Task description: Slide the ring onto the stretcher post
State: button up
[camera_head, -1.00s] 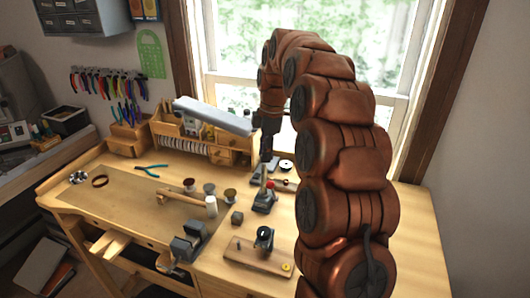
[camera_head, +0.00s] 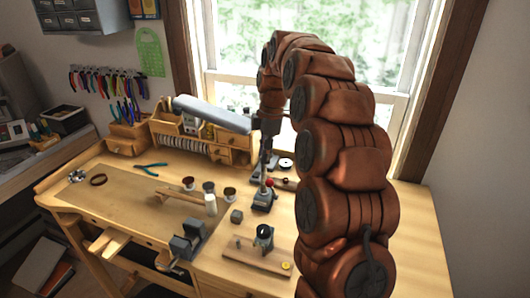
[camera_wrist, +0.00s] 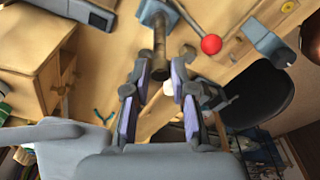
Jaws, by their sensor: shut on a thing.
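The stretcher (camera_head: 263,202) stands on the bench, a small grey base with an upright post and a red ball on its lever. In the wrist view its brownish post (camera_wrist: 160,42) points toward my fingers, with the red ball (camera_wrist: 211,44) to its right. My gripper (camera_head: 266,160) points down just above the post. In the wrist view my gripper (camera_wrist: 161,72) has one finger on each side of the post's end, nearly in line with it. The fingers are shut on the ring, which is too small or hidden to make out. I cannot tell whether it touches the post.
A grey lamp head (camera_head: 212,114) reaches close to my wrist on the left. A wooden organizer (camera_head: 215,150) stands behind. A wooden board with a grey tool (camera_head: 258,256) and a vise (camera_head: 188,240) are nearer the front.

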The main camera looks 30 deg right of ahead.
jog(key=shift+f+b, duration=0.65)
jog(key=shift+f, duration=0.35)
jog(key=o, duration=0.9)
jog(key=shift+r, duration=0.1)
jog(key=r, duration=0.4)
jog(key=d+r, duration=0.1)
jog(key=r, duration=0.2)
jog(key=shift+s+r, duration=0.1)
jog(key=shift+s, duration=0.05)
dwell(0.6)
jog(key=shift+a, duration=0.1)
